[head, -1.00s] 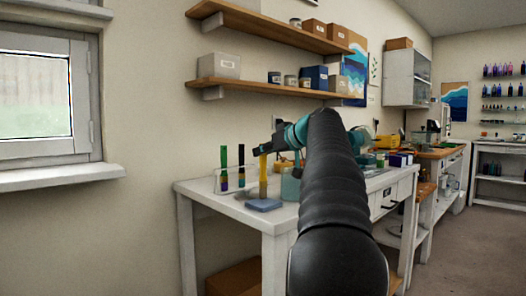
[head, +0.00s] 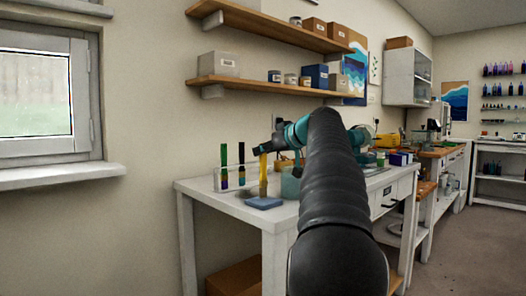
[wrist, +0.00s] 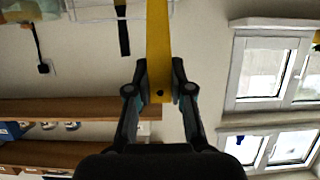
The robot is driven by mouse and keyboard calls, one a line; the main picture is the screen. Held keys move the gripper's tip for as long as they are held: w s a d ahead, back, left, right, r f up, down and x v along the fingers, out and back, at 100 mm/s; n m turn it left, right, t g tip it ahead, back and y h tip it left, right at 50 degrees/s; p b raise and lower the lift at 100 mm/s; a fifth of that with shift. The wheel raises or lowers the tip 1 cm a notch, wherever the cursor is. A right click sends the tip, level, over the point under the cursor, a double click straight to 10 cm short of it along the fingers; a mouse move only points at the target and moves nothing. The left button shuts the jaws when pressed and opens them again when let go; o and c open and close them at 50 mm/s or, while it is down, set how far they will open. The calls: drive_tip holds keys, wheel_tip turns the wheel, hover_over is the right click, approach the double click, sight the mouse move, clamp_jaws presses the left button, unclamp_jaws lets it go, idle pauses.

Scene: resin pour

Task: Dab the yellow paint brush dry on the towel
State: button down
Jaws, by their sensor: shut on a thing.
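The yellow paint brush (head: 263,176) hangs upright in my gripper (head: 264,150), bristle end down. In the wrist view my gripper (wrist: 160,75) is shut on the yellow handle (wrist: 158,35). The blue folded towel (head: 264,203) lies flat near the front edge of the white bench. The brush's lower end is right at the towel, over its middle; I cannot tell whether it touches. The bristles are too small to make out and are out of the wrist view.
A clear holder (head: 216,182) with a green-topped brush (head: 224,165) and another dark brush (head: 241,163) stands left of the towel. A pale teal container (head: 290,184) stands just right of the brush, partly behind my arm. The bench (head: 225,205) is bare at its front left.

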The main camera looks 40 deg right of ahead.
drive_tip(key=shift+f+b, duration=0.4)
drive_tip(key=shift+f, duration=0.05)
idle(1.4)
drive_tip(key=shift+r, duration=0.1)
